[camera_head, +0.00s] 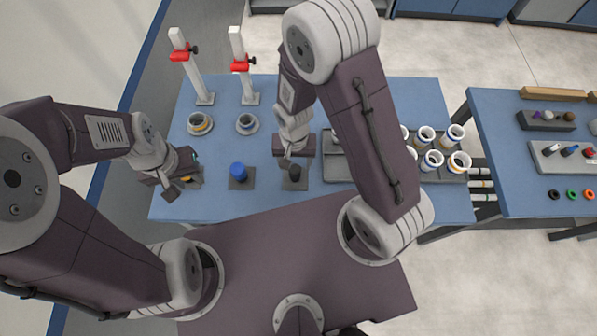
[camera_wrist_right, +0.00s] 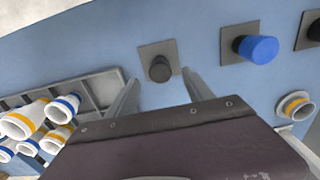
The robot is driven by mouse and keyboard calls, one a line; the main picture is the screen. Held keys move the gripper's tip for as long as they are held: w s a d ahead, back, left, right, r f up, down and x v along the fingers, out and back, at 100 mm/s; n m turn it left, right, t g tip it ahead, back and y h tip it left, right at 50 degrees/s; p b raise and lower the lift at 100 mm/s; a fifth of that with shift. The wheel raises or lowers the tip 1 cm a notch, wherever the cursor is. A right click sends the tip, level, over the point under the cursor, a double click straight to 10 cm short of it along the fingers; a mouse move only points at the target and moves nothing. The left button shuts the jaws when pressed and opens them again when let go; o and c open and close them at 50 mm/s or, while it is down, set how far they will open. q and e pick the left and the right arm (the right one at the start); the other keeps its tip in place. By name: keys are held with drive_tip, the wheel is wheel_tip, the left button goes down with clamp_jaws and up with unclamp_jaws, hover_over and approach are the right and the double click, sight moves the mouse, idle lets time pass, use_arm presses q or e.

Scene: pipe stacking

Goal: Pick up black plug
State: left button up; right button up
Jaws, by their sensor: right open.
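The black plug (camera_wrist_right: 160,69) stands on a dark square plate in the right wrist view, between and just beyond my right fingertips. In the head view, the black plug (camera_head: 294,173) is partly covered by my right gripper (camera_head: 288,161). My right gripper (camera_wrist_right: 160,84) is open and empty, its two fingers apart with the plug beyond the gap, not visibly touched. My left gripper (camera_head: 172,188) is low at the table's left front edge; its fingers are too small and covered to read.
A blue plug (camera_head: 238,171) stands on a plate left of the black one. A dark plug (camera_wrist_right: 315,31) shows at the wrist view's right edge. Two posts with red clamps (camera_head: 240,63) stand at the back. A grey tray (camera_wrist_right: 95,90) and several white pipe pieces (camera_wrist_right: 20,125) are nearby.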

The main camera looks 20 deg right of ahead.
sight(295, 168)
wheel_tip(295, 168, down, 4)
drive_tip(key=shift+d+f, duration=0.1)
wheel_tip(295, 168, down, 5)
drive_tip(key=shift+b, duration=1.1)
drive_tip(key=shift+w, duration=0.1)
clamp_jaws()
drive_tip(key=shift+r, duration=0.2)
wheel_tip(295, 168, up, 4)
drive_tip(key=p, duration=0.3)
drive_tip(key=shift+r, duration=0.1)
drive_tip(key=s+d+r+p, duration=0.6)
drive_tip(key=s+d+p, duration=0.2)
drive_tip(key=p, duration=0.3)
drive_tip(key=shift+s+r+p, duration=0.3)
drive_tip(key=shift+r+p, duration=0.05)
